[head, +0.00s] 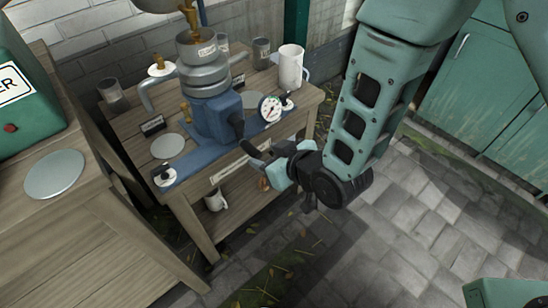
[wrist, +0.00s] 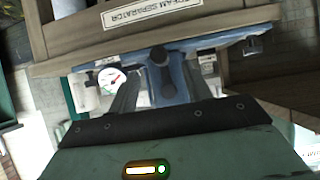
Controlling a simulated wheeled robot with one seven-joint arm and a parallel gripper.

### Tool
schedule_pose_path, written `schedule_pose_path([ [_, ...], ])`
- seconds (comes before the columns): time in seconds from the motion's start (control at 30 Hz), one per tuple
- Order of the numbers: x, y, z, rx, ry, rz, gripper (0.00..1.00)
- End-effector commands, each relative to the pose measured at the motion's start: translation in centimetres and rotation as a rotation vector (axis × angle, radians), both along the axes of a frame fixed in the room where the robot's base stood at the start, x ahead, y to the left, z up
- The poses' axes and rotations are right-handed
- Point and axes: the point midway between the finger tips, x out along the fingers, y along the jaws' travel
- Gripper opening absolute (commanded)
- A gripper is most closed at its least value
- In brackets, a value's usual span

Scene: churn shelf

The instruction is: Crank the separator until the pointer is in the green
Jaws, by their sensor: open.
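The separator (head: 212,112) stands on the table, with a blue body and grey metal bowls and spouts above. Its dark crank (head: 237,122) is on the near side. In the wrist view the crank's dark knob (wrist: 159,56) lies between my spread fingers, with no clear contact on either side. My gripper (head: 254,157) is open and empty, just in front of the separator at the table's front edge; it also shows in the wrist view (wrist: 160,88). The round white gauge (head: 270,108) is right of the body and shows in the wrist view (wrist: 112,78). Its pointer's exact reading is too small to tell.
The wooden table (head: 300,108) also bears a white jug (head: 290,70), grey tins (head: 261,50) and a round plate (head: 167,146). A mug (head: 215,201) sits on the lower shelf. A second table (head: 105,215) is at left. Paved floor (head: 410,240) is open at right.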

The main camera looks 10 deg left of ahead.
Motion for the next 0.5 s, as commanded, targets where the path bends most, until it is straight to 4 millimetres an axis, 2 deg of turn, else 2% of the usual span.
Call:
schedule_pose_path([
  [0.5, 1.9, 2.3, -2.0, -0.001, 0.001, 0.000, 0.49],
])
